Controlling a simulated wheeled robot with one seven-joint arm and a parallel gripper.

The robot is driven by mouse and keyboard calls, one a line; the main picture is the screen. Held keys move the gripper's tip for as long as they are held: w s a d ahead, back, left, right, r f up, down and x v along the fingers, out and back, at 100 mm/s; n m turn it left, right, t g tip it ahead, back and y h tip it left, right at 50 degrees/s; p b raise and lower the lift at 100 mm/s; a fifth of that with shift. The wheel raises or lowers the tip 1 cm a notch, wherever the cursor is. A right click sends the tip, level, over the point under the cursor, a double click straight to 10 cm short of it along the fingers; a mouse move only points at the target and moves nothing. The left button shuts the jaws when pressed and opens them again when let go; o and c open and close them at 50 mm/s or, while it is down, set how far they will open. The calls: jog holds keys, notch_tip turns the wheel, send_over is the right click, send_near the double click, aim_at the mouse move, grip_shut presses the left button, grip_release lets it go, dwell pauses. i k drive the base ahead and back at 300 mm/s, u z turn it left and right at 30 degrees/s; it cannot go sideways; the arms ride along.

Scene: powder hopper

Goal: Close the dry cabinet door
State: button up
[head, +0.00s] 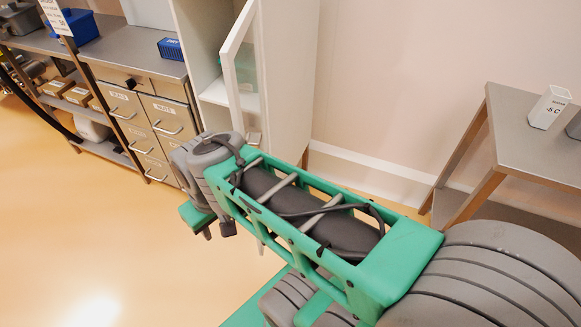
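The dry cabinet (287,75) is a tall white cabinet at the top middle of the head view, with its top out of frame. Its door (229,72), a white frame around a clear pane, stands open and swung out from the front. The pale interior shows to the left of the door. My green and grey arm crosses in front of the cabinet's lower part and hides the door's lower end.
A metal workbench with drawers (150,122) stands left of the cabinet, with a blue box (171,49) on top. A wooden-legged table (505,110) at the right carries a white container (549,107). The orange floor (90,225) at the left is clear.

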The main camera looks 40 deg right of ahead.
aim_at(251, 13)
jog(key=k, duration=0.45)
jog(key=z, duration=0.75)
jog(key=i, duration=0.5)
jog(key=z, duration=1.4)
jog(key=k, duration=1.3)
jog(key=u, duration=1.7)
jog(key=i, duration=0.5)
jog(key=z, duration=0.05)
